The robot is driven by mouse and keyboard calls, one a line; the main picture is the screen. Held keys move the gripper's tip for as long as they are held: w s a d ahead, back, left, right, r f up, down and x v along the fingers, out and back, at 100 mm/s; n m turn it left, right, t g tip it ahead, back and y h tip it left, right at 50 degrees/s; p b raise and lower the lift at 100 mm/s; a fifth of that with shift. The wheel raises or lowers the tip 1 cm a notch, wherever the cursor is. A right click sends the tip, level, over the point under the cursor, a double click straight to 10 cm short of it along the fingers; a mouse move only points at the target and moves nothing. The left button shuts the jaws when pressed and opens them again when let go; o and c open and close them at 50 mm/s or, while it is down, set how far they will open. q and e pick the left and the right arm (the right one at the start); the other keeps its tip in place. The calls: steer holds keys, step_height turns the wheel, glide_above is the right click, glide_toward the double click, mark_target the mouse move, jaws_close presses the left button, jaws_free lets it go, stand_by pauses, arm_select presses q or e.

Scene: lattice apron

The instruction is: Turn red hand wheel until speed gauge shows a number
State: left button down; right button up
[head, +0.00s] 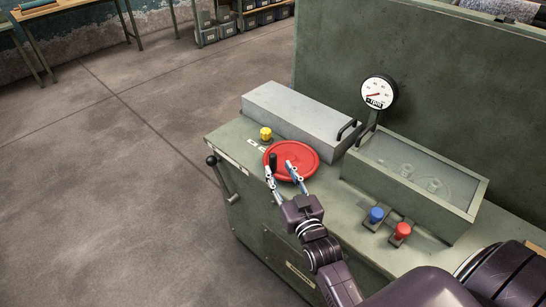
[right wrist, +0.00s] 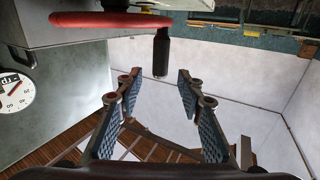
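The red hand wheel (head: 300,157) lies flat on the green machine, with an upright black handle (head: 272,160) near its left edge. The wheel rim (right wrist: 100,22) and the handle (right wrist: 161,53) also show in the right wrist view. The speed gauge (head: 378,92) is a white dial on a post, its red needle pointing to the left side. The dial (right wrist: 14,92) shows partly in the right wrist view; the exact reading is too small to tell. My right gripper (head: 282,172) is open at the wheel's near side, the handle lying between its fingertip lines. My left gripper is out of view.
A yellow knob (head: 266,133) and a long grey box (head: 300,112) stand behind the wheel. A black-knobbed lever (head: 220,175) sticks out at the left. A glass-topped case (head: 415,175), a blue knob (head: 376,215) and a red knob (head: 402,230) are at the right.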

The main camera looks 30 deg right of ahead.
mark_target(274, 161)
steer(key=w, duration=0.6)
steer(key=shift+w+d+p, duration=0.1)
steer(key=shift+d+p, duration=0.25)
jaws_close()
